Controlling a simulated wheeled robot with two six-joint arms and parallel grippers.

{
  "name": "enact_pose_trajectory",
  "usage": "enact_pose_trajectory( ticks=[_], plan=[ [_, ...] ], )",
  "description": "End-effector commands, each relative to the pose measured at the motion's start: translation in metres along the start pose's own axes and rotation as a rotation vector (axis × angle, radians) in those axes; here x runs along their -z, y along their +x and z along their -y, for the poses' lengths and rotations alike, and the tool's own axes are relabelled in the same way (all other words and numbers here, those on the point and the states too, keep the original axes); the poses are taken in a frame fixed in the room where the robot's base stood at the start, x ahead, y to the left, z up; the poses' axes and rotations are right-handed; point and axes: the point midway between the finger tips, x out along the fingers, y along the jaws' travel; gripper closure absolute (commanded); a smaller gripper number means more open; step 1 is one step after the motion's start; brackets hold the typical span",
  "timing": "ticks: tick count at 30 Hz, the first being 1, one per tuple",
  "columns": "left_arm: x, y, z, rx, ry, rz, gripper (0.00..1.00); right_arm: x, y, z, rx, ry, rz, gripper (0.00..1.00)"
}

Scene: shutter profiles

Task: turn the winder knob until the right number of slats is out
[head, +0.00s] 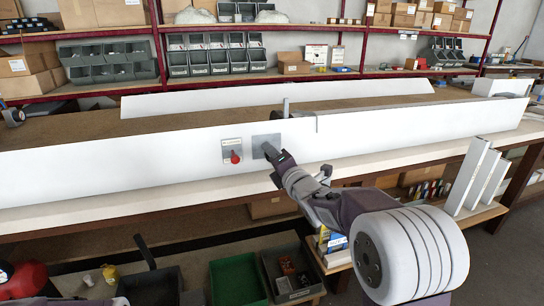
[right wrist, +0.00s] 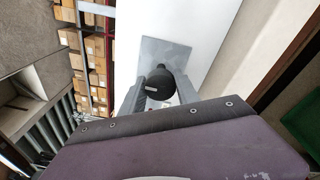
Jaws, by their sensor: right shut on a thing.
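The winder knob (right wrist: 158,80) is black and round in the right wrist view. It sits in front of a grey metal plate (right wrist: 168,55), which also shows in the head view (head: 262,141) on the long white front panel (head: 110,162). My right gripper (head: 271,152) reaches the plate from the lower right. Its two fingers (right wrist: 158,94) are on either side of the knob and shut on it. In the head view the gripper hides the knob. I cannot make out any slats coming out. My left gripper is not in view.
A red button (head: 235,159) under a small label is left of the plate. A grey post (head: 286,107) stands behind the panel. White profiles (head: 480,178) lean at the right. Bins, including a green one (head: 235,280), stand below the bench. Shelves with boxes line the back.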

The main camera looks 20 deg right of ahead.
Motion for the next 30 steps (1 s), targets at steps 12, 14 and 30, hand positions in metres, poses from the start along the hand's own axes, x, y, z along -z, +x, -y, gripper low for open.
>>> enact_pose_trajectory(
  ticks=[12,14,30],
  plan=[
    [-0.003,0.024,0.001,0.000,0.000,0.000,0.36,0.002,0.000,0.004,-0.029,0.272,0.016,1.00],
    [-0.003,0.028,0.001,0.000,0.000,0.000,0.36,0.002,0.000,0.005,-0.036,0.328,0.020,1.00],
    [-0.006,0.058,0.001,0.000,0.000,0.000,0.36,0.003,0.000,0.004,-0.092,0.839,0.049,1.00]
  ],
)
